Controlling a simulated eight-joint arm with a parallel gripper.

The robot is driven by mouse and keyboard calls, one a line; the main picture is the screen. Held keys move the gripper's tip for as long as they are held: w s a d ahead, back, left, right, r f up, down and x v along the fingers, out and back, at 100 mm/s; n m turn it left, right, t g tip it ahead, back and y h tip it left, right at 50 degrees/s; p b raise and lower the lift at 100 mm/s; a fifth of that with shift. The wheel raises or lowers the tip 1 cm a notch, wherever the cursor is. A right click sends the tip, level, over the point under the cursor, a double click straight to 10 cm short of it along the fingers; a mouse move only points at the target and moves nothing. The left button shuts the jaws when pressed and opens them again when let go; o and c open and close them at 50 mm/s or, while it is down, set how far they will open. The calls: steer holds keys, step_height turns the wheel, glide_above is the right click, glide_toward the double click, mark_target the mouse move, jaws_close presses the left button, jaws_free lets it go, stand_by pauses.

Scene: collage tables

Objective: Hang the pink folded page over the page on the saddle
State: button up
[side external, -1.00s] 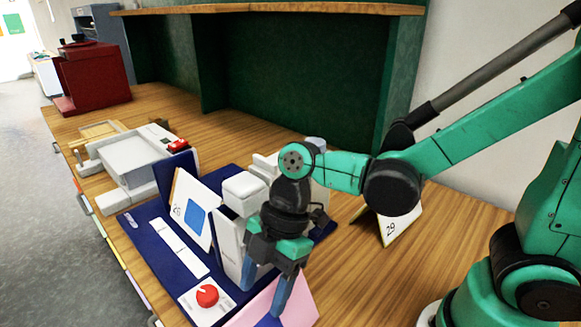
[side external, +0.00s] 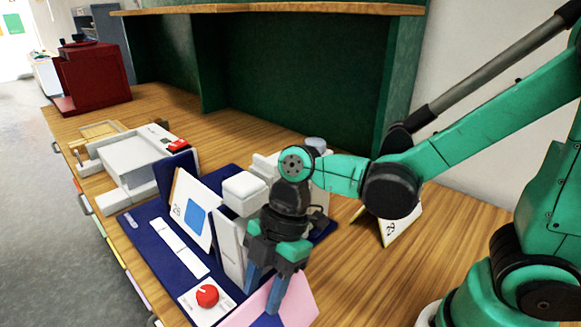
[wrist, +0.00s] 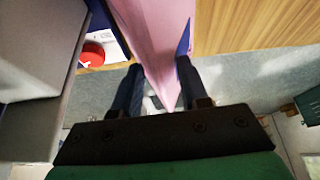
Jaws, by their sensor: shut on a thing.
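The pink folded page (side external: 298,301) stands like a tent at the front edge of the side view, its lower part cut off by the frame. My gripper (side external: 264,293) points down and is shut on its upper part. In the wrist view the pink page (wrist: 153,28) runs between the two fingers of my gripper (wrist: 158,68). A white folded page with a blue square (side external: 196,221) stands on the blue mat (side external: 149,229), left of my gripper. Another white folded page, marked 29 (side external: 392,232), stands behind my arm.
A white tray (side external: 135,158) and a red box (side external: 91,75) are farther back. Wooden tabletop is clear at the right.

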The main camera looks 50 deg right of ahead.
steer(key=shift+r, duration=5.65)
